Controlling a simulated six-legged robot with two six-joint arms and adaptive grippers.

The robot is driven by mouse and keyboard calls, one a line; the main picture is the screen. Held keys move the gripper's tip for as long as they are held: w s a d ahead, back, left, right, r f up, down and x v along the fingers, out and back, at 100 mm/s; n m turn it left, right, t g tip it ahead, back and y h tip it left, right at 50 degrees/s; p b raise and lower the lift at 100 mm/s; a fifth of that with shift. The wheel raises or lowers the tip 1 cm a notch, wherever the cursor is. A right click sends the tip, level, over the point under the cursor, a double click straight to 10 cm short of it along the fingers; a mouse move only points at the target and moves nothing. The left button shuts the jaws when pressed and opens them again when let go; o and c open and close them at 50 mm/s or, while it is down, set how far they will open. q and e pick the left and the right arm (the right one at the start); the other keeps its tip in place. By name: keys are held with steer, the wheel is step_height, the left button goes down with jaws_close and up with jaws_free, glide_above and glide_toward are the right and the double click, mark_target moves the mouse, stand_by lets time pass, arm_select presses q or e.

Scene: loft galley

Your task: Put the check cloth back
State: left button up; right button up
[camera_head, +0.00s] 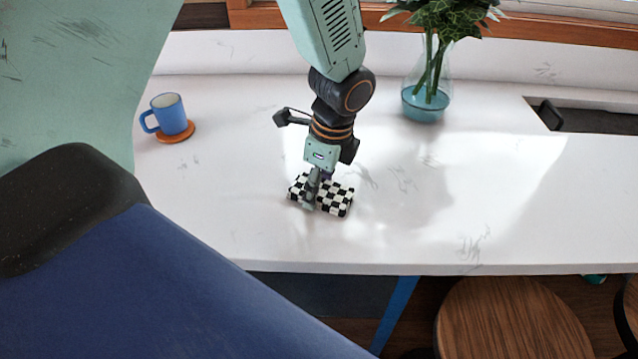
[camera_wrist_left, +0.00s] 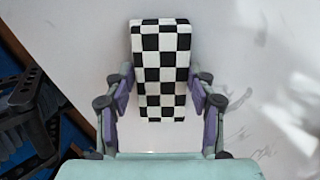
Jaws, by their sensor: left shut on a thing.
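The check cloth (camera_head: 336,198) is a small black and white checkered block shape on the white counter, near its front edge. My left gripper (camera_head: 311,196) comes down on it from above, at its left part. In the left wrist view the cloth (camera_wrist_left: 160,60) lies between the two fingers of my left gripper (camera_wrist_left: 160,98), which press on its two long sides. The cloth looks to be at or very near the counter surface; I cannot tell whether it touches. My right gripper is not in view.
A blue mug (camera_head: 170,114) stands on an orange coaster (camera_head: 176,136) at the left. A glass vase (camera_head: 426,103) with green leaves stands at the back. A dark sink (camera_head: 590,118) is at the right. The white counter (camera_head: 480,200) is clear between them. A wooden stool (camera_head: 510,320) stands in front.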

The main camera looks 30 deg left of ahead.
mark_target(328, 192)
arm_select(q)
steer(key=shift+f, duration=0.15)
steer(key=o, duration=1.2)
steer(key=shift+s+d, duration=0.1)
steer(key=shift+s, duration=0.05)
steer(key=shift+w+r, duration=0.25)
steer(key=shift+r, duration=0.15)
steer(key=r, duration=0.3)
steer(key=d+r, duration=0.1)
steer(key=r, duration=0.7)
steer(key=shift+d+r+p, duration=0.25)
steer(key=shift+d+p, duration=0.1)
steer(key=shift+p, duration=0.05)
